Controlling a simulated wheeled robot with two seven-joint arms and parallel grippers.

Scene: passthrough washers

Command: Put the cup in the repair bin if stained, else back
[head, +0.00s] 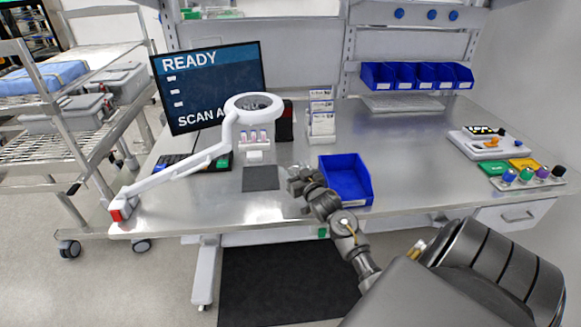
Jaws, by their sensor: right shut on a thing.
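My right gripper (299,188) is low over the workbench, between a dark square mat (261,180) and an open blue bin (357,195). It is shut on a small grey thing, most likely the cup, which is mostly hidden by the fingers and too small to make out. I cannot tell whether it is stained. The blue bin looks empty; no label on it is readable, so I cannot tell if it is the repair bin. My left gripper is out of view.
A white magnifier lamp (229,118) arches over the bench's left part. A monitor (208,86) reads READY. A white card stand (321,123) is behind the blue bin. Small blue bins (416,77) hang at the back. Trays with coloured knobs (522,177) lie right. The bench's centre right is clear.

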